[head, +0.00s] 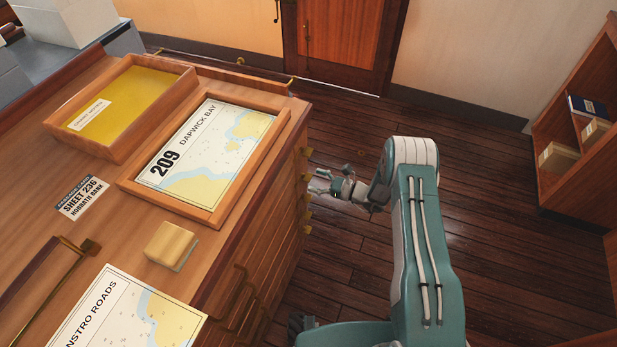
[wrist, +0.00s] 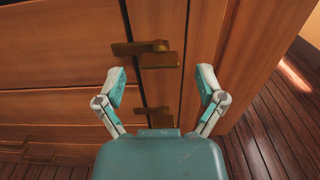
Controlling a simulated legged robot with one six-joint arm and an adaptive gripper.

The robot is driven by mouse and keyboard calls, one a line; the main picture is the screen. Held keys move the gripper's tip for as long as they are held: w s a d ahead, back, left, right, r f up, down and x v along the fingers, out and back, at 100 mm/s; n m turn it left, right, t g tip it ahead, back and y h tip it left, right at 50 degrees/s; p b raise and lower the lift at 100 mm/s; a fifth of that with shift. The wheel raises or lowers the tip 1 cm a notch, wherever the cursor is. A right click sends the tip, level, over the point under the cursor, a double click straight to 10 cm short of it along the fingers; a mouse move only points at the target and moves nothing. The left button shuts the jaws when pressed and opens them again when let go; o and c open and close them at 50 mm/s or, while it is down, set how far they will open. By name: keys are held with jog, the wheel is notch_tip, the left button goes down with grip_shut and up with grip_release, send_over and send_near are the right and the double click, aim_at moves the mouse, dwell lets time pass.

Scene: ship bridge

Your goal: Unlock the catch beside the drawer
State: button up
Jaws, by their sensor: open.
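In the wrist view a brass catch (wrist: 142,47) has its lever lying horizontally, its left end over the wooden drawer front (wrist: 60,50). A small brass block (wrist: 160,61) sits just below the lever's right end. A second brass catch (wrist: 150,110) shows lower down, partly hidden behind my gripper. My gripper (wrist: 162,78) is open and empty, its fingers spread to either side of the catches. No contact shows. In the head view my gripper (head: 322,182) is beside the chart chest's right side, near several brass catches (head: 306,178) along its edge.
The chest top (head: 120,225) bears a tray with yellow contents (head: 150,88), a framed chart (head: 215,150), a wooden block (head: 171,243) and a loose chart (head: 125,315). Brass drawer handles (head: 230,300) protrude nearby. Open floor (head: 480,215) lies right, before a shelf (head: 565,130).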

jog(key=shift+x, duration=1.35)
jog(key=c, duration=1.2)
jog(key=shift+o, duration=0.2)
